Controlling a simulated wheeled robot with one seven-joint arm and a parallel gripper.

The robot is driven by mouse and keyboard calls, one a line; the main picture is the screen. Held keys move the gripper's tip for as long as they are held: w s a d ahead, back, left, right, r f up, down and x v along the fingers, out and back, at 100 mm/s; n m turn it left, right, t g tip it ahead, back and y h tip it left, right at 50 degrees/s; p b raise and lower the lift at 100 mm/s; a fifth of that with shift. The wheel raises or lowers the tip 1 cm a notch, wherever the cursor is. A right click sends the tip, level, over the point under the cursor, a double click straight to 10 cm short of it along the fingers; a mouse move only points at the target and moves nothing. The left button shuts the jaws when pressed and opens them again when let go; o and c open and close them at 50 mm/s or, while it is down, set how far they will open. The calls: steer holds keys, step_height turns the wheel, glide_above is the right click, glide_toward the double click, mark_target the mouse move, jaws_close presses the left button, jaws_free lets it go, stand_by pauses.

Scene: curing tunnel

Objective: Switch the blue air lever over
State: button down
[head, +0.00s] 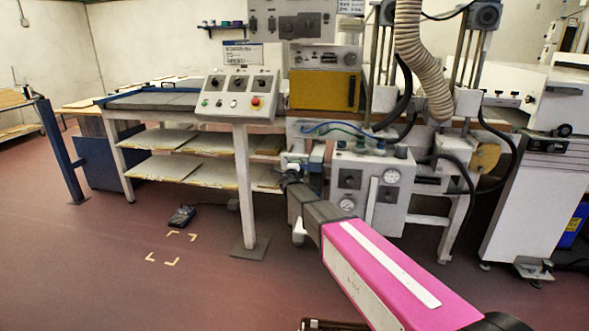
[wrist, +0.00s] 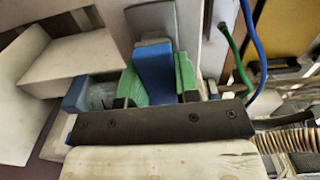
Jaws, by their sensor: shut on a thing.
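The blue air lever (wrist: 152,66) stands up in the middle of the wrist view, between the two green finger pads of my gripper (wrist: 157,82). The pads press on it from both sides, so my gripper is shut on the lever. A translucent cup with a blue end (wrist: 88,93) sits just left of the fingers. In the head view, my gripper (head: 291,177) is at the left side of the grey air panel (head: 368,190) under the machine. The lever itself is hidden or too small to make out there.
A control box with buttons (head: 238,92) stands on a white post to the left. Blue and green air hoses (wrist: 243,50) run just right of the lever. Black hoses and a ribbed duct (head: 421,62) hang further right. The floor (head: 90,260) at left is mostly clear.

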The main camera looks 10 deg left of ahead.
steer(key=shift+s, duration=0.1)
steer(key=c, duration=0.8)
jaws_free()
steer(key=shift+c, duration=0.2)
steer(key=s, duration=1)
steer(key=shift+s+a, duration=0.35)
steer(key=shift+a, duration=0.1)
